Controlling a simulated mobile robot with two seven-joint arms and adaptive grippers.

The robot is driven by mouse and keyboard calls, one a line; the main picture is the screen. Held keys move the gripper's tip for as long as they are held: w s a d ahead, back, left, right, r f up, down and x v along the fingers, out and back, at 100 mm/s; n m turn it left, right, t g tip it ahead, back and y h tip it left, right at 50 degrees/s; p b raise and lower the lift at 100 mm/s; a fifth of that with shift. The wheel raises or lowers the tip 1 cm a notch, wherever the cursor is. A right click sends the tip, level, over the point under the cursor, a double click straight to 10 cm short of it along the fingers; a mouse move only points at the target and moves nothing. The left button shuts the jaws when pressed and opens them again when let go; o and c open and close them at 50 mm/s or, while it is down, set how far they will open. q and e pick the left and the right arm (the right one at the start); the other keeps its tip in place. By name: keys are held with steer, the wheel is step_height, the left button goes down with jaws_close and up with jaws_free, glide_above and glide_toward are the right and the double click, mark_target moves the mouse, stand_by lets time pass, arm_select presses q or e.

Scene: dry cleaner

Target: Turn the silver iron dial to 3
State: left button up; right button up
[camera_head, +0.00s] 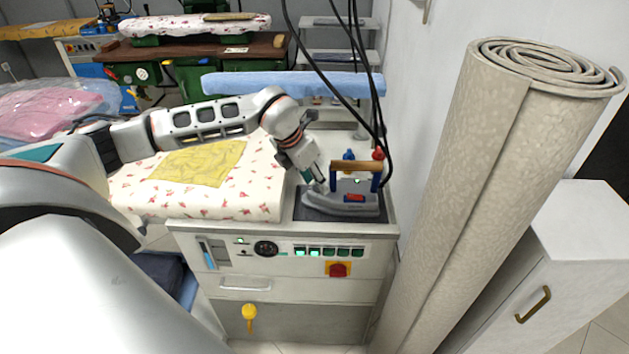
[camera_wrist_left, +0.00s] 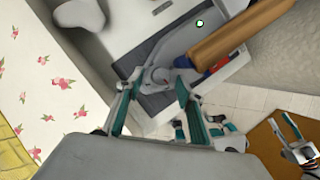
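The silver iron (camera_head: 345,203) rests on a dark pad on top of the white ironing unit. It has a wooden handle (camera_head: 357,166) on blue supports. In the left wrist view, the iron (camera_wrist_left: 185,42) lies ahead of the fingers, with its wooden handle (camera_wrist_left: 228,33) to the right. A small round grey dial (camera_wrist_left: 160,75) shows between the fingertips; its numbers are too small to read. My left gripper (camera_head: 318,180) is at the iron's left side. In the left wrist view, its fingers (camera_wrist_left: 157,84) are apart on either side of the dial. Contact cannot be told.
A floral padded board (camera_head: 225,206) with a yellow cloth (camera_head: 198,163) lies left of the iron. Black cables (camera_head: 335,85) hang behind the handle. A rolled carpet (camera_head: 490,170) stands close on the right. The unit's front panel (camera_head: 290,250) carries switches and a red knob.

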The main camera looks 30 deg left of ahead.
arm_select(q)
steer(key=shift+w+f, duration=0.1)
steer(key=shift+f, duration=0.1)
jaws_close()
